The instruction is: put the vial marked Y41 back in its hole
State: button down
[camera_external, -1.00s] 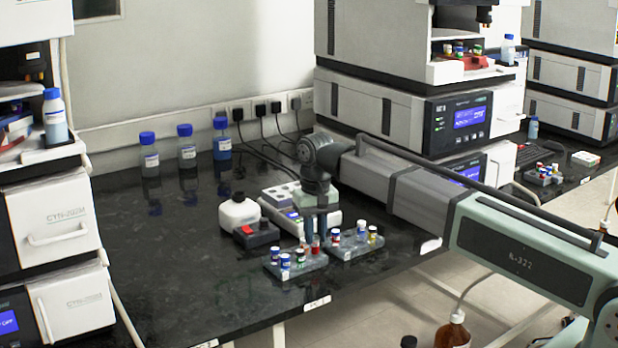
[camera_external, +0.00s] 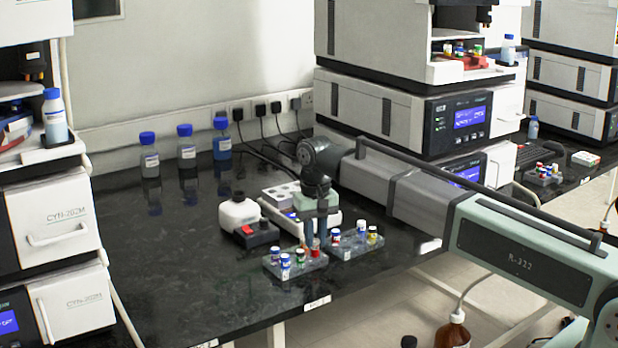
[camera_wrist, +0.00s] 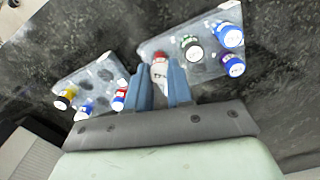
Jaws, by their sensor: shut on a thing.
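My gripper (camera_external: 316,238) points down over the near end of the bench. In the wrist view its two blue-grey fingers (camera_wrist: 162,92) are shut on a red-and-white-capped vial (camera_wrist: 160,60). The vial is also visible in the outside view (camera_external: 316,246). It is at the edge of the left rack (camera_external: 296,266), on the side facing the other rack; whether it is in a hole or just above one I cannot tell. This rack (camera_wrist: 207,70) holds blue-capped vials and a green-capped one. The mark Y41 is not readable on any vial.
A second rack (camera_external: 347,252) with red, blue and yellow-capped vials stands close by on the right. A white bottle (camera_external: 239,213) and a black device with a red part (camera_external: 256,234) stand behind the left rack. The bench (camera_external: 170,270) is clear on the left.

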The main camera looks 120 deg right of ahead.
jog(key=shift+f, duration=0.6)
dwell(0.5)
jog(key=c, duration=0.6)
grip_release()
dwell(0.3)
jog(key=shift+r, duration=3)
